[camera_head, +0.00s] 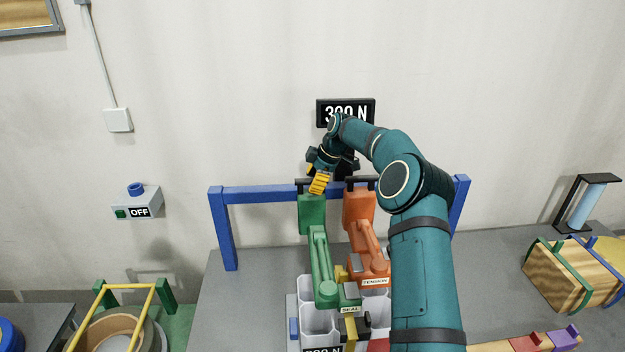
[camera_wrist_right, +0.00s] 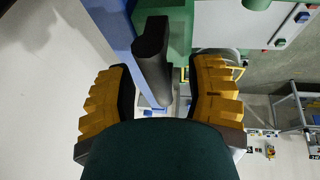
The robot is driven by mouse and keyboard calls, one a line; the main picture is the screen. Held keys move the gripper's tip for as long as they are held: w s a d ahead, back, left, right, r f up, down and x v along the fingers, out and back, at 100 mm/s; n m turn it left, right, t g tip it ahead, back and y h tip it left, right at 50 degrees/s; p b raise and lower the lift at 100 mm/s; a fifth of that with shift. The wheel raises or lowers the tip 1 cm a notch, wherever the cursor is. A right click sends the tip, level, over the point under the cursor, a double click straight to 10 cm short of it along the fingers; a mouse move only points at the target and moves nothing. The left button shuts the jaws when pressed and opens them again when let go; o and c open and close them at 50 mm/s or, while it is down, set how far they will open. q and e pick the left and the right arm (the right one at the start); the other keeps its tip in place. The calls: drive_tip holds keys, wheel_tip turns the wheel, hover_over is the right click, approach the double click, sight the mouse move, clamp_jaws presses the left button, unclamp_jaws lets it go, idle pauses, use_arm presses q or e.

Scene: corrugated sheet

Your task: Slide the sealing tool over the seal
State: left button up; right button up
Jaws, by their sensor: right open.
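The green sealing tool (camera_head: 320,255), labelled SEAL, hangs at the blue rail with its green block (camera_head: 312,212) at the top and its head low over the bench. My right gripper (camera_head: 319,183) is at the rail, by the top of the green block. In the right wrist view my right gripper (camera_wrist_right: 163,90) is open, with a black bar (camera_wrist_right: 152,60) of the green part (camera_wrist_right: 180,20) between its yellow fingers, with gaps on both sides. I cannot make out the seal itself. My left gripper is out of view.
The orange tension tool (camera_head: 368,245) hangs just right of the green one. The blue rail (camera_head: 255,194) crosses behind both. Pale bins (camera_head: 318,320) stand below. A "300 N" display (camera_head: 346,105) is on the wall, partly covered by my arm. The grey bench (camera_head: 250,290) is clear at left.

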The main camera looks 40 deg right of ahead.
drive_tip(key=shift+a+r, duration=0.1)
drive_tip(key=shift+r, duration=0.15)
drive_tip(key=shift+r, duration=0.25)
drive_tip(key=v, duration=1.1)
drive_tip(key=shift+s+r, duration=0.1)
